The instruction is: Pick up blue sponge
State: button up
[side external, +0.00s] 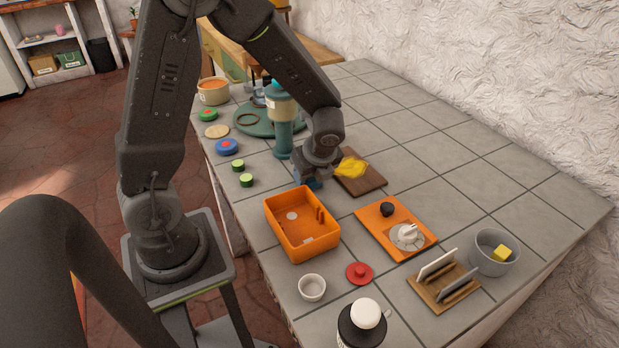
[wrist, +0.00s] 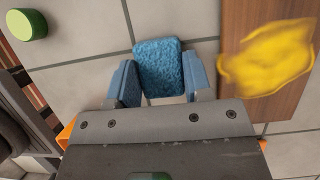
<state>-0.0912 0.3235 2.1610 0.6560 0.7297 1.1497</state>
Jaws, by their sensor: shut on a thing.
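The blue sponge (wrist: 159,66) is between the two fingers of my gripper (wrist: 160,88) in the wrist view. It is a textured, rounded blue block, and a finger touches it on each side. In the side view my gripper (side external: 308,180) is low over the tiles, behind the orange box and left of the wooden board. The sponge is mostly hidden there by the blue fingers. I cannot tell whether the sponge touches the counter.
The orange box (side external: 281,239) stands in front. A teal bottle (side external: 283,125) stands close behind. Green cylinders (side external: 245,180) lie to the left. The counter's far right is clear.

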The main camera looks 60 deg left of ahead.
jog(key=shift+r, duration=0.1)
notch_tip(320, 180, up, 10)
jog(key=shift+f, duration=0.1)
dwell(0.3)
